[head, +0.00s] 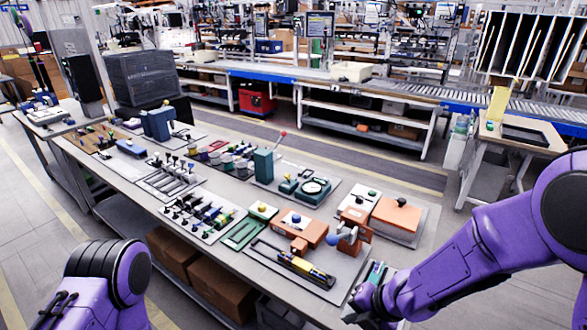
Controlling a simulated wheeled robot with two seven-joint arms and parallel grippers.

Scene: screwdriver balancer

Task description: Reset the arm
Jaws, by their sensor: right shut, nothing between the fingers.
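My right arm comes in from the right, and my right gripper (371,284) is at the right front edge of the workbench (222,255). It is shut and empty, low beside the grey board at the bench's right end. A yellow and black tool (308,269) lies on that board, left of the gripper and apart from it. An orange block (302,228) and an orange fixture with a grey-blue knob (349,238) stand just behind the tool. My left arm shows only as a purple link at the bottom left; its gripper is out of view.
Boards with small parts, a teal press (263,166) and an orange box (395,216) fill much of the bench. A red-tipped lever (282,134) rises behind the press. Cardboard boxes (218,288) sit below. An aisle separates the bench from rear shelves.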

